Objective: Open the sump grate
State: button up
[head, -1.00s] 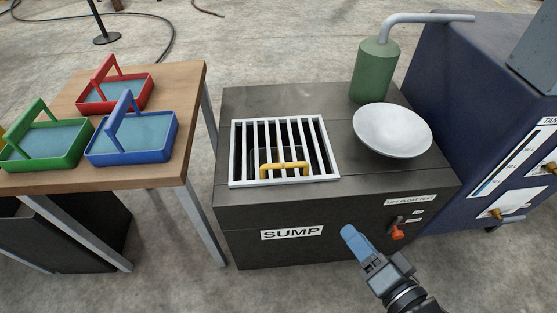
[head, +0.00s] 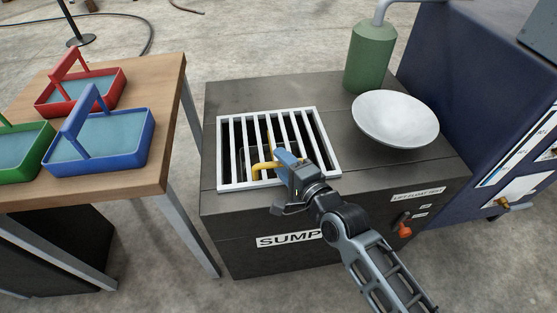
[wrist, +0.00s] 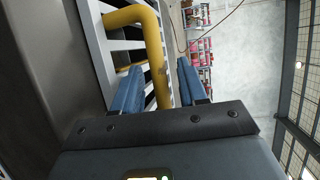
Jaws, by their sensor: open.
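The sump grate (head: 234,152) is a white barred frame lying flat in the top of the dark sump box (head: 230,212). A yellow handle (head: 257,169) stands on its near side; it also shows in the wrist view (wrist: 152,45). My gripper (head: 280,160) is at the handle, hiding its right part in the head view. In the wrist view my gripper (wrist: 158,85) has its two blue fingers apart, with one leg of the yellow handle between them. I cannot tell whether either finger touches it.
A white dish (head: 396,118) and a green cylinder (head: 370,55) stand on the sump box to the right of the grate. An orange-red lever (head: 405,230) is on the box front. A wooden table (head: 150,165) with coloured trays stands left, across a gap.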

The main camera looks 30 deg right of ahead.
jog(key=shift+w+a+f, duration=0.1)
jog(key=shift+w+f, duration=0.1)
jog(key=shift+w, duration=0.85)
grip_shut()
